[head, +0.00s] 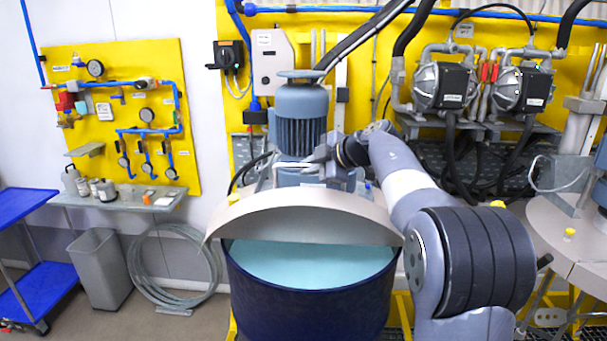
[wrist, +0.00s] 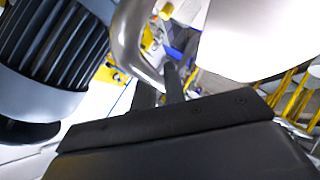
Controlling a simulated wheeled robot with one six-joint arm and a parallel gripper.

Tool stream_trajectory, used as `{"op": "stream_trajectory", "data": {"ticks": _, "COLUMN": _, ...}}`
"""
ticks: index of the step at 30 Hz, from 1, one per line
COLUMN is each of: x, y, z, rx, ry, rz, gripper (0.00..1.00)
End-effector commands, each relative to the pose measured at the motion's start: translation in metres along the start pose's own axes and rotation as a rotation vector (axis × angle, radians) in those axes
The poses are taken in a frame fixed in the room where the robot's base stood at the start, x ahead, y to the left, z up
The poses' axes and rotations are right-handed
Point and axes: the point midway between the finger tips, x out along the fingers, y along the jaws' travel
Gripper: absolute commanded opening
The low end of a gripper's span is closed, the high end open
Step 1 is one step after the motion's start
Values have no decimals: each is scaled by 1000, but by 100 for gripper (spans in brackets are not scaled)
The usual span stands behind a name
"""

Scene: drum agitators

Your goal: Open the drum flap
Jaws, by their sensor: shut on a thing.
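The dark blue drum (head: 310,300) stands at the centre bottom of the head view. Its pale grey flap (head: 305,212) is tilted up at the front, and light blue contents (head: 310,263) show below its edge. My gripper (head: 322,158) is behind the raised flap, beside the motor, with its fingertips mostly hidden there. In the wrist view my gripper (wrist: 162,90) is shut on a curved metal handle (wrist: 140,45). A pale surface, likely the flap (wrist: 255,40), shows at the upper right.
The agitator motor (head: 300,118) stands close to my gripper; its ribbed body fills the left of the wrist view (wrist: 55,45). Pumps (head: 443,85) and hoses line the yellow back wall. Another drum lid (head: 565,235) is at right. A grey bin (head: 100,268) and blue cart (head: 45,290) stand left.

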Motion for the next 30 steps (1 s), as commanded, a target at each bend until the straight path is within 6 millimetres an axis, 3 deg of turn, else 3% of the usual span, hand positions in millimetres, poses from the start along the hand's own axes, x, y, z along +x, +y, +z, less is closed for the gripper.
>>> {"op": "stream_trajectory", "data": {"ticks": 12, "x": 11, "y": 22, "z": 19, "rx": 97, "ry": 1, "rz": -96, "gripper": 0}}
{"op": "stream_trajectory", "data": {"ticks": 30, "x": 24, "y": 35, "z": 33, "rx": 180, "ry": 3, "rz": -180, "gripper": 0}}
